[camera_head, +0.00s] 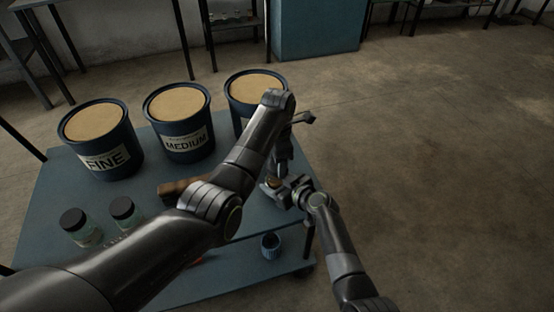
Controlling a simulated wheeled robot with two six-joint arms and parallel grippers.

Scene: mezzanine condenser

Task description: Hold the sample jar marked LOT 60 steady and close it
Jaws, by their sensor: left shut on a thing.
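My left arm reaches across the cart, and my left gripper (277,170) points down near the cart's right edge. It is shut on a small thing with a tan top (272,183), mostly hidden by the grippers. This may be the sample jar; I cannot read LOT 60 on it. My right gripper (284,190) comes in from the right, close beside the same thing. I cannot tell whether its jaws are open or touching. Two clear jars with black lids, one at the left (80,231) and one beside it (122,212), stand upright; their labels are unreadable.
Buckets marked FINE (106,145) and MEDIUM (180,128) and a third bucket (250,100) stand along the back of the blue cart (55,185). A brown object (178,188) lies behind my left arm. A blue ribbed cup-like thing (270,247) is near the front. Floor at right is clear.

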